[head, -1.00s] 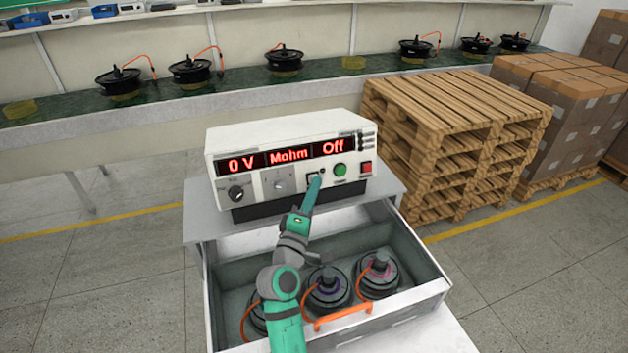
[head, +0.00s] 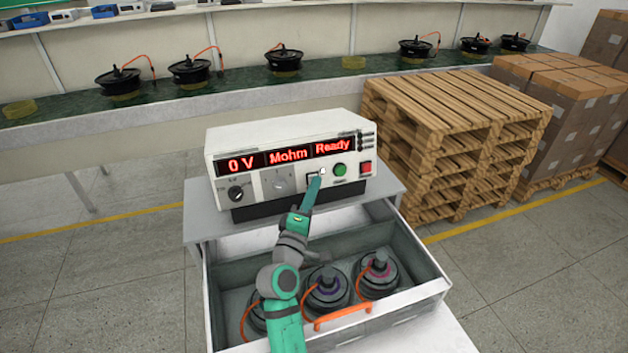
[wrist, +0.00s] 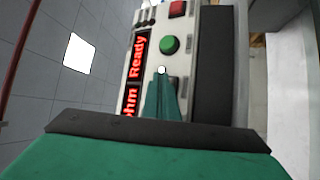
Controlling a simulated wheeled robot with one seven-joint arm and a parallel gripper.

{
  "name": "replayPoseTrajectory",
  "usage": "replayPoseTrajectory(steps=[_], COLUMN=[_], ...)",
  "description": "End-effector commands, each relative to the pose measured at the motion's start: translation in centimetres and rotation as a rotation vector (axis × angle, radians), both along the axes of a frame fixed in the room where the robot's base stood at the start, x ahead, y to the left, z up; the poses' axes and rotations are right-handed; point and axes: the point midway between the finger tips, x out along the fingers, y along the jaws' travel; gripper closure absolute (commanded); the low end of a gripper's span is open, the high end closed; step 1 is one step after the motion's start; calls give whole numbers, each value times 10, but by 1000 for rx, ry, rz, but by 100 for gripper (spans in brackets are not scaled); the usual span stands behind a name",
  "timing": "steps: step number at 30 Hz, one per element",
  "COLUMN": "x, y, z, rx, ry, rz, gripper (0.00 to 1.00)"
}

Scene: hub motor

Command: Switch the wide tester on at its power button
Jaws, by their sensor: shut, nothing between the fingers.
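The wide tester (head: 292,150) is a white box with a red display on a grey stand top. Its display (head: 332,147) reads "0 V", "Mohm" and "Ready"; the word "Ready" also shows in the wrist view (wrist: 138,57). My gripper (head: 317,180) is shut and empty, its fingertips at the front panel over the power button area, left of the green button (head: 340,170). A small white lit spot (wrist: 161,70) shows just beyond the fingertips in the wrist view. The fingers partly hide the power button, and I cannot tell whether they still touch it.
Below the tester an open drawer (head: 424,290) with an orange handle (head: 343,317) holds several black hub motors (head: 376,272). A red button (head: 366,168) sits right of the green one. Stacked wooden pallets (head: 440,150) stand close on the right.

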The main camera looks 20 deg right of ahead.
Motion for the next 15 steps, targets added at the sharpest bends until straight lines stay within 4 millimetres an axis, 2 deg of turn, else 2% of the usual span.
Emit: replayPoseTrajectory(steps=[9,15], x=[-14,-15], y=[-1,-1], z=[3,3], rx=[0,0], ry=[0,0], rz=[-1,-1], gripper=[100,100])
